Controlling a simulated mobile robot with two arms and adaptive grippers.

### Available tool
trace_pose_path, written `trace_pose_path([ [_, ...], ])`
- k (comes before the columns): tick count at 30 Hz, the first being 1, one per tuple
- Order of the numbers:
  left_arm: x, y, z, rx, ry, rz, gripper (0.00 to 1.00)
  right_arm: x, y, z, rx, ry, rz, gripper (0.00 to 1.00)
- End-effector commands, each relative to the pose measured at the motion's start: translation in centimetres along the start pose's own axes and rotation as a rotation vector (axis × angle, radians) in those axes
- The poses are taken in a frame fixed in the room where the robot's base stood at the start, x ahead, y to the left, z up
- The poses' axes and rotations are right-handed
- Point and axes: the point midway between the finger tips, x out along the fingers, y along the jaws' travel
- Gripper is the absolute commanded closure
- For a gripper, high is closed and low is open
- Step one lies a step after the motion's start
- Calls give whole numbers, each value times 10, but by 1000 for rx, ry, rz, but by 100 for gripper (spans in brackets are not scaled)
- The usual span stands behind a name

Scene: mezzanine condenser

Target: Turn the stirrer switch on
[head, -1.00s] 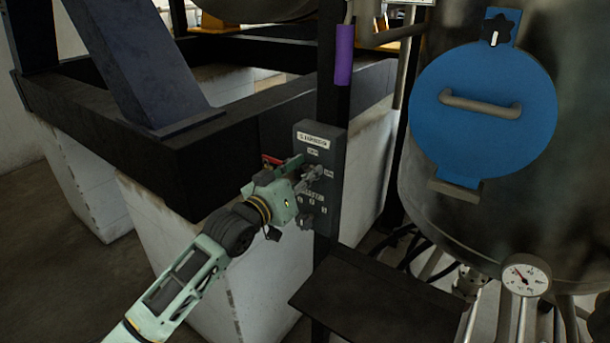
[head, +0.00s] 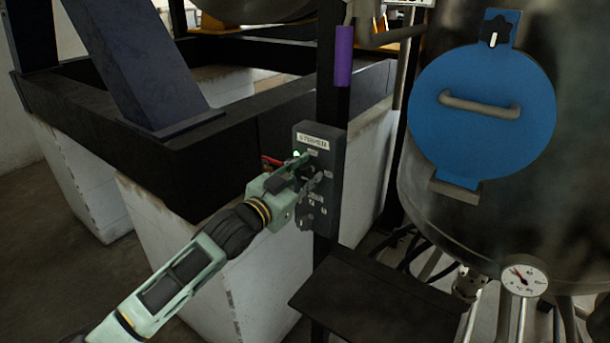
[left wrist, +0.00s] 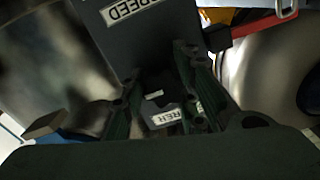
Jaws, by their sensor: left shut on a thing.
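The grey control box (head: 329,205) stands on a dark post, with a "STIRRER" label (head: 312,141) near its top. My left gripper (head: 309,168) is at the upper part of its face, below that label. In the left wrist view, a small dark knob with a white mark (left wrist: 155,95) sits between the two fingers of the left gripper (left wrist: 158,92), which are shut on it. The fingers hide most of the knob in the head view, and its setting is hard to tell. A lower knob (head: 306,220) shows on the box. My right gripper is out of view.
A steel vessel with a round blue hatch (head: 482,115) and a dial gauge (head: 524,277) stands at the right. A dark shelf (head: 375,300) juts out below the box. A dark beam frame (head: 215,150) on white blocks lies behind my left arm.

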Motion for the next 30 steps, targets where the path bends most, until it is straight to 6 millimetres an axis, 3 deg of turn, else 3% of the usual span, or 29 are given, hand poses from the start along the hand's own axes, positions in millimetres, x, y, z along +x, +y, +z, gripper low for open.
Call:
trace_pose_path([
  [12,0,6,7,3,-12,8,98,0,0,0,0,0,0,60],
  [13,0,6,8,2,-13,8,70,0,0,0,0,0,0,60],
  [17,0,5,8,2,-14,7,58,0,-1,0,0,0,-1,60],
  [30,-9,2,6,2,-8,3,56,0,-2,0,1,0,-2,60],
])
